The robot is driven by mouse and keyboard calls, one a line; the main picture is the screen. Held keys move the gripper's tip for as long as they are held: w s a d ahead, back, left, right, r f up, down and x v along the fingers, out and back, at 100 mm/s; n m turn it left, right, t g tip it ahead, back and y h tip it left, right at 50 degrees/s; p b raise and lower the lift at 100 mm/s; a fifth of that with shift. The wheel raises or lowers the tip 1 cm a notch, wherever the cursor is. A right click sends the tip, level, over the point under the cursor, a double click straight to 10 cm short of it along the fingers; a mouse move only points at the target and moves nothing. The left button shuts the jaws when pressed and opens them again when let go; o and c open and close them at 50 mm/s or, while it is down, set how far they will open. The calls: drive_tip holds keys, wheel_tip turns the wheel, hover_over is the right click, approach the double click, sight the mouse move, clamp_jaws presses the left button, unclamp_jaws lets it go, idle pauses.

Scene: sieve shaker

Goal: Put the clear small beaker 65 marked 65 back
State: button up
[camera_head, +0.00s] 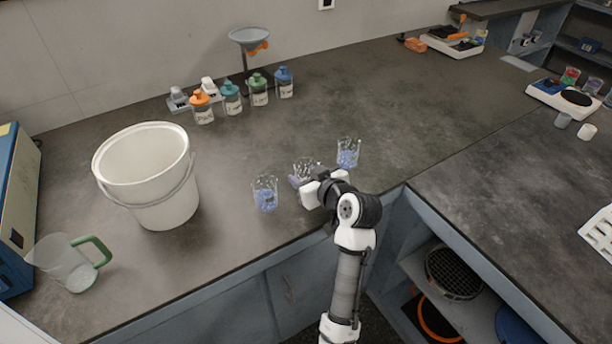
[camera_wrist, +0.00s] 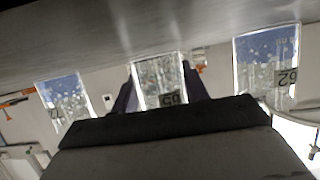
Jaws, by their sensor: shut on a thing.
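The clear small beaker marked 65 (camera_wrist: 160,78) is between my fingers in the wrist view, which shows the scene upside down. It has no blue contents like its neighbours. In the head view the beaker (camera_head: 306,165) is partly hidden by my gripper (camera_head: 303,181), which is shut on it. It is at or very near the bench top; I cannot tell whether it touches. A similar beaker with blue contents (camera_head: 265,194), marked 62 in the wrist view (camera_wrist: 268,65), is to its left. Another blue-filled beaker (camera_head: 348,154) is to its right.
A white bucket (camera_head: 150,180) and a clear jug with a green handle (camera_head: 72,265) stand to the left. Several capped bottles (camera_head: 230,98) and a funnel stand (camera_head: 248,40) are at the back. The bench's front edge is close below the beakers.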

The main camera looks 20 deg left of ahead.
drive_tip(key=shift+f, duration=0.2)
drive_tip(key=o, duration=1)
drive_tip(key=shift+r, duration=0.15)
